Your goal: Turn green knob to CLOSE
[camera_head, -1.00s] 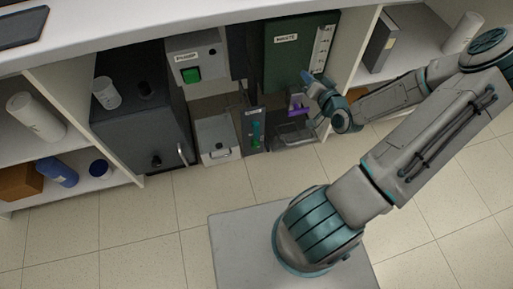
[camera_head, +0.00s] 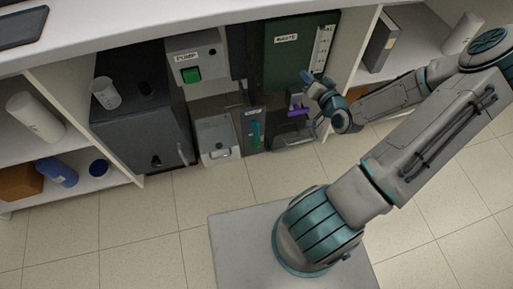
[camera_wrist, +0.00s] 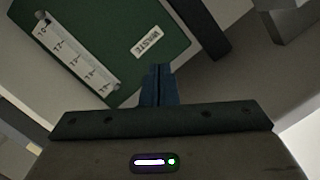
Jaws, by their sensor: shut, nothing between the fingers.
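A small green upright knob (camera_head: 256,133) is on a narrow dark panel with a small label (camera_head: 252,112) in the lower cabinet, too small to read. A purple bar-like handle (camera_head: 298,112) is to its right. My gripper (camera_head: 307,78) is up and to the right of the green knob, apart from it, in front of the dark green WASTE tank (camera_head: 285,60). In the wrist view my gripper's blue fingers (camera_wrist: 157,72) are together and empty, with the WASTE tank (camera_wrist: 125,55) behind them. The green knob does not show clearly in the wrist view.
A large dark box (camera_head: 135,125) stands further left. A shelf divider (camera_head: 357,50) is right of the tank.

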